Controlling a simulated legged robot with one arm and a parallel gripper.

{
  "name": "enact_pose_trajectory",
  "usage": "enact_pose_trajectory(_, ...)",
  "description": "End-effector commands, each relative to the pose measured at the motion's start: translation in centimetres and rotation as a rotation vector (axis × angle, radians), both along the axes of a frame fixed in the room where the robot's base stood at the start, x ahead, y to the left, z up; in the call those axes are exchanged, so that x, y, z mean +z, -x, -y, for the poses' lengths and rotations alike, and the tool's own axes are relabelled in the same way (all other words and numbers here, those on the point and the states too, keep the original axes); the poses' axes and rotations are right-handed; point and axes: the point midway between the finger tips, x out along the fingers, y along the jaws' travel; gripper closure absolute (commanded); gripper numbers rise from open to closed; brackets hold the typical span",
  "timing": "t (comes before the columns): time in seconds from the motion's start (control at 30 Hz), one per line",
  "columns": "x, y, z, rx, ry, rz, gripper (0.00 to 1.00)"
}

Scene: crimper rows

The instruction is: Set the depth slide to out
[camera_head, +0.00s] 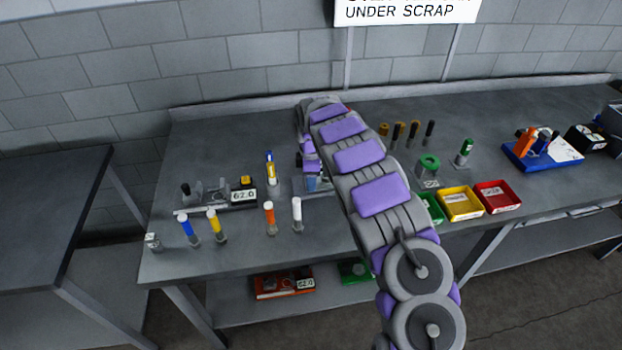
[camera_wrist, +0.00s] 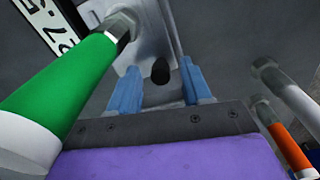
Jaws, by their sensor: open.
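In the wrist view, a small black knob (camera_wrist: 160,72) stands on a bright metal plate (camera_wrist: 98,92); it looks like the depth slide's knob, but I cannot be sure. My gripper (camera_wrist: 159,82) is open, its two blue fingers on either side of the knob with visible gaps. A large green handle (camera_wrist: 62,95) crosses the left, close to the left finger. A number label (camera_wrist: 45,18) is partly cut off at top left. In the head view, my gripper (camera_head: 313,182) is low over the bench, and my arm hides most of the device there.
On the bench (camera_head: 230,140), a device labelled 62.0 (camera_head: 243,196) stands left, with blue (camera_head: 187,228), yellow (camera_head: 214,222), orange (camera_head: 269,215) and white (camera_head: 297,211) handles nearby. Yellow (camera_head: 461,207) and red (camera_head: 497,198) bins stand right. The bench's back left is clear.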

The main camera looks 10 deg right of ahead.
Motion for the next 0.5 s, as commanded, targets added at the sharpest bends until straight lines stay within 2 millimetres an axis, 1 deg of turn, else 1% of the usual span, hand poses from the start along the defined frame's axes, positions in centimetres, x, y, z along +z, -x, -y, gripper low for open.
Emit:
enact_pose_trajectory(0.23, -0.03, 0.01, 0.01, 0.000, 0.000, 0.000, 0.52)
enact_pose_trajectory(0.5, -0.03, 0.01, 0.01, 0.000, 0.000, -0.001, 0.78)
